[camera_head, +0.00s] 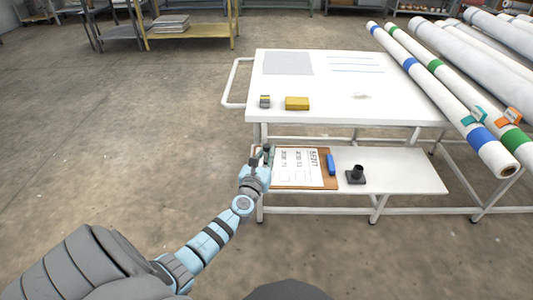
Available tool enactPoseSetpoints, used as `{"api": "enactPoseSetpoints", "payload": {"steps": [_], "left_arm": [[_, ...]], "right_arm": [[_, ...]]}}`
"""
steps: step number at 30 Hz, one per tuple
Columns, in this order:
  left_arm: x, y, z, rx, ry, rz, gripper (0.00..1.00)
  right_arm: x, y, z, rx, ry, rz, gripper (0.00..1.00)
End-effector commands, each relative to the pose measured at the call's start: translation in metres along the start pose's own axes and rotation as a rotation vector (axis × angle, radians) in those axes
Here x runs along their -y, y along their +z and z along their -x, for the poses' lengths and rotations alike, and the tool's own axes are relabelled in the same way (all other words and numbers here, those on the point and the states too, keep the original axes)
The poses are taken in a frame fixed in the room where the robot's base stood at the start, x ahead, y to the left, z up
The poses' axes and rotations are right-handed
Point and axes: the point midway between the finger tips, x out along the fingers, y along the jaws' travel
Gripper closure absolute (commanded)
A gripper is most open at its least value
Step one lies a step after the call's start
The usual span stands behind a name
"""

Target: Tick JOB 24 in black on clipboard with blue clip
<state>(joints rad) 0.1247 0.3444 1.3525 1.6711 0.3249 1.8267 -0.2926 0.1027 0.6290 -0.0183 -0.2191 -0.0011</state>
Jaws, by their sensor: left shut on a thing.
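The clipboard (331,181) lies on the low white shelf, turned sideways, with a white sheet (303,178) on it. The blue clip (331,164) is at its right end. The sheet bears black print and rows of boxes; the print is too small to read surely, so I cannot tell which row is JOB 24. My left gripper (263,160) is at the clipboard's left end, shut on a small dark thing that looks like a marker. The gripper hides most of it, and I cannot tell whether its tip touches the sheet. My right gripper is not in view.
A black holder (356,175) stands right of the clipboard. The white tabletop (350,103) above carries a yellow block (297,103), a small grey-and-yellow item (265,101) and a grey sheet (288,63). Long white rolls (452,103) lie at right. The shelf's right end is clear.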

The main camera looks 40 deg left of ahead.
Motion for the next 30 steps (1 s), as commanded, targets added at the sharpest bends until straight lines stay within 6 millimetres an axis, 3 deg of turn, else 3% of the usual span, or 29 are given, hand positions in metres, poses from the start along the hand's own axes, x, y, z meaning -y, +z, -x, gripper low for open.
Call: {"api": "enactPoseSetpoints", "payload": {"steps": [30], "left_arm": [[0.0089,0.0000,0.0065,0.000,0.000,0.000,1.00]], "right_arm": [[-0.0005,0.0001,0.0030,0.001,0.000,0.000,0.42]]}}
